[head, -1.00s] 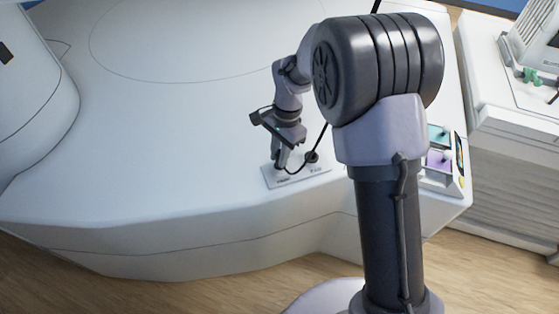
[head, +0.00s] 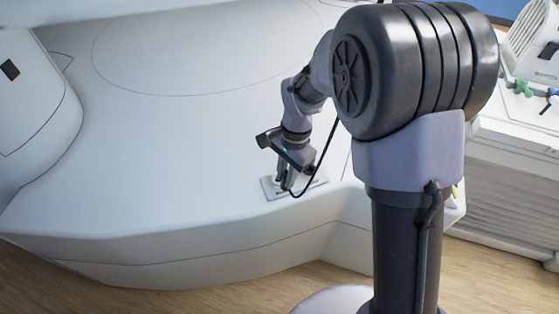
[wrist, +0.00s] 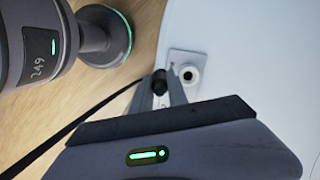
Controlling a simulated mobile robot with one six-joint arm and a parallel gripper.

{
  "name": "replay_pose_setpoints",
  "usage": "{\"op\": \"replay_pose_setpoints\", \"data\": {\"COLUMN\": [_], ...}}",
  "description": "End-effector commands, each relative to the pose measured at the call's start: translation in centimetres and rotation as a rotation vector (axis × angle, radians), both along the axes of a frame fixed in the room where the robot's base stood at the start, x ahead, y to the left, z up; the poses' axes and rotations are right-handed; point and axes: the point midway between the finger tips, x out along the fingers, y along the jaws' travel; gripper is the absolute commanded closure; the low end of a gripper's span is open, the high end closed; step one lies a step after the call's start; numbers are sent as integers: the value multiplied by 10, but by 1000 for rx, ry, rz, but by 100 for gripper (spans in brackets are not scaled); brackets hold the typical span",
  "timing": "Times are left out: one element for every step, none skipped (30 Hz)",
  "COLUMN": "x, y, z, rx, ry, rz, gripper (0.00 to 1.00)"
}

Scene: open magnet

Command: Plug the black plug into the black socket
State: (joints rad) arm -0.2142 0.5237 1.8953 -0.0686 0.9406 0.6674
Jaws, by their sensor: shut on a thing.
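My gripper (wrist: 166,91) is shut on the black plug (wrist: 159,80), which shows between its fingers in the wrist view. A black cable (wrist: 92,112) runs from the plug to the lower left. In the head view my gripper (head: 286,182) is low over the small pale socket plate (head: 269,191). The wrist view shows one end of the plate with a white round socket (wrist: 188,73) with a dark hole, beside the fingers. The black socket cannot be made out; the gripper covers part of the plate. I cannot tell whether the plug touches the plate.
The plate lies on a broad white surface (head: 170,150), near its front edge. The surface left of the gripper is clear. The cable (head: 326,152) hangs in a loop beside my arm. A white unit with green and blue items (head: 523,88) stands at the far right.

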Motion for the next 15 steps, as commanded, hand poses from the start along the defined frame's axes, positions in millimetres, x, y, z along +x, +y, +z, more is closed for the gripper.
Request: {"op": "replay_pose_setpoints", "data": {"x": [-14, -23, -34, -43, -51, -61, -68, -73, -80, -84, -88, -90, -89, -86, -78], "y": [-5, -8, -13, -16, -19, -23, -26, -28, -30, -32, -33, -34, -35, -36, -37], "z": [5, 6, 7, 8, 8, 9, 10, 10, 10, 10, 10, 11, 12, 14, 17], "rx": [0, 0, -1, -1, 0, -1, -1, 0, 0, 0, 1, 0, 0, 0, -1], "ry": [2, 2, 1, 1, 1, 1, 1, 0, 0, 0, -1, 0, 0, -1, -4], "rz": [-1, -1, 0, 0, 0, 0, 0, 0, -1, 0, -1, -6, -14, -27, -57], "gripper": [100, 100, 100, 100, 100, 100, 100, 100, 100, 100, 100, 100, 100, 100, 100]}}
